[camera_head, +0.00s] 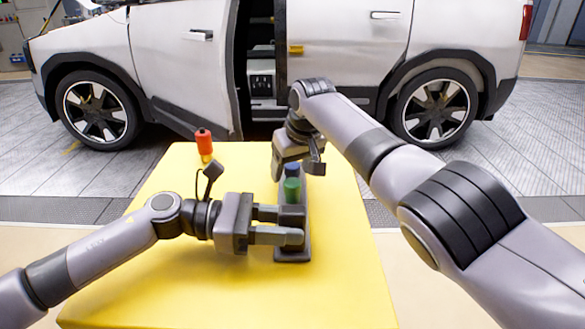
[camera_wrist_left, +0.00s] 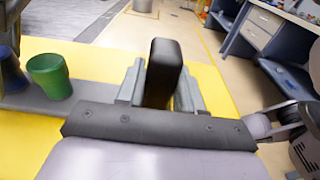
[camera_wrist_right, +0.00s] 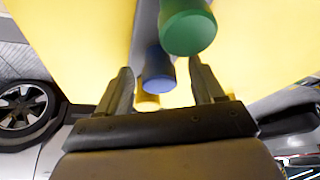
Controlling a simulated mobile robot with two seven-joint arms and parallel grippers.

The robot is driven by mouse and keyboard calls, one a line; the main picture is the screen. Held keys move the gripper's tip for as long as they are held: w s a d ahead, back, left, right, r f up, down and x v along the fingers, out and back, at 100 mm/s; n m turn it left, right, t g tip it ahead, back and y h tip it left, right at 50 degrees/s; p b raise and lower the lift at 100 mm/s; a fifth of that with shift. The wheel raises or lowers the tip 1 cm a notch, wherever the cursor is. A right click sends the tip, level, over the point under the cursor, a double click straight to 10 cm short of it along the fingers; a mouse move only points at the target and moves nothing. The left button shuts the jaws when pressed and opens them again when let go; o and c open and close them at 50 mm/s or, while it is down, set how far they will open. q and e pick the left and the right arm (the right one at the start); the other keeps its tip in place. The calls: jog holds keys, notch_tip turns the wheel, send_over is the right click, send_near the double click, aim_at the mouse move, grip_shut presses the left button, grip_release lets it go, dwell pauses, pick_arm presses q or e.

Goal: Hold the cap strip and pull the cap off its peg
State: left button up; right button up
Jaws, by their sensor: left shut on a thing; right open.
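The dark grey cap strip (camera_head: 293,254) lies on the yellow table. A green cap (camera_head: 291,190) and a blue cap (camera_head: 292,169) stand on it; a yellow cap (camera_wrist_right: 147,101) shows only in the right wrist view. My left gripper (camera_head: 290,226) is shut on the strip's black upright block (camera_wrist_left: 163,72), beside the green cap. My right gripper (camera_head: 299,165) is open above the far end of the strip. In the right wrist view, the blue cap (camera_wrist_right: 158,72) and the yellow cap appear between its open fingers (camera_wrist_right: 161,85). The pegs are hidden.
A red bottle (camera_head: 204,143) with a yellow lower part stands at the table's far left. The yellow table (camera_head: 340,285) is otherwise clear. A white car (camera_head: 345,45) with an open door stands behind it. A workbench (camera_wrist_left: 262,30) shows in the left wrist view.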

jog(key=shift+f, duration=0.25)
jog(key=c, duration=1.1)
jog(key=shift+o, duration=1.4)
jog(key=shift+c, duration=0.6)
jog(key=shift+r, duration=0.3)
jog(key=o, duration=0.9)
